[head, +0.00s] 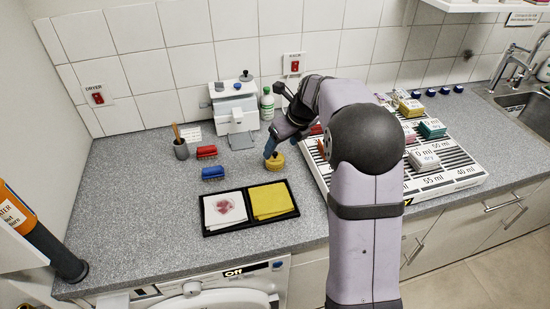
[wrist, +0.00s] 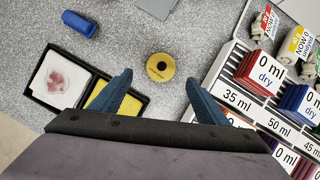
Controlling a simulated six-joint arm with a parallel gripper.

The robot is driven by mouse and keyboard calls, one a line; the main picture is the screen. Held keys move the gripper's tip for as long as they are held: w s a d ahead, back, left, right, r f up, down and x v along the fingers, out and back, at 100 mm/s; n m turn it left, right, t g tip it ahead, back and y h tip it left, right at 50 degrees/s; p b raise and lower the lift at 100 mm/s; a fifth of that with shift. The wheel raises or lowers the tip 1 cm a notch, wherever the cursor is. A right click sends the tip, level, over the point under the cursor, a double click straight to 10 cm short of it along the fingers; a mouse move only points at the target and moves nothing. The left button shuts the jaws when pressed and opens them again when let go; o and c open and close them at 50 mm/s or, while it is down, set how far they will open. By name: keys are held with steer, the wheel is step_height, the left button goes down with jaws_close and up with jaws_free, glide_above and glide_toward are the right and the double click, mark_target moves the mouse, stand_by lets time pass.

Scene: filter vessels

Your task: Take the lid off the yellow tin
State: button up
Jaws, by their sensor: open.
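The yellow tin (head: 275,163) stands on the grey counter, behind the black tray. The lid cannot be told apart from the body in either view. My gripper (wrist: 159,78) has its two blue fingers spread wide, one to each side of the tin in the picture, with nothing held between them. In the head view my gripper (head: 270,147) hangs close over the tin, partly in front of it. I see no contact.
A black tray (head: 246,231) with a stained white cloth and a yellow cloth lies in front. Blue (head: 213,173) and red (head: 207,152) brushes lie to the left. A striped rack (head: 462,181) with marked blocks stands close on the right. A white machine (head: 235,105) stands behind.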

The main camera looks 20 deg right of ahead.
mark_target(276, 155)
steer(key=shift+p+x, duration=0.95)
steer(key=shift+x, duration=2.2)
steer(key=shift+w+d+r, duration=0.1)
steer(key=shift+w, duration=0.05)
steer(key=c, duration=1.1)
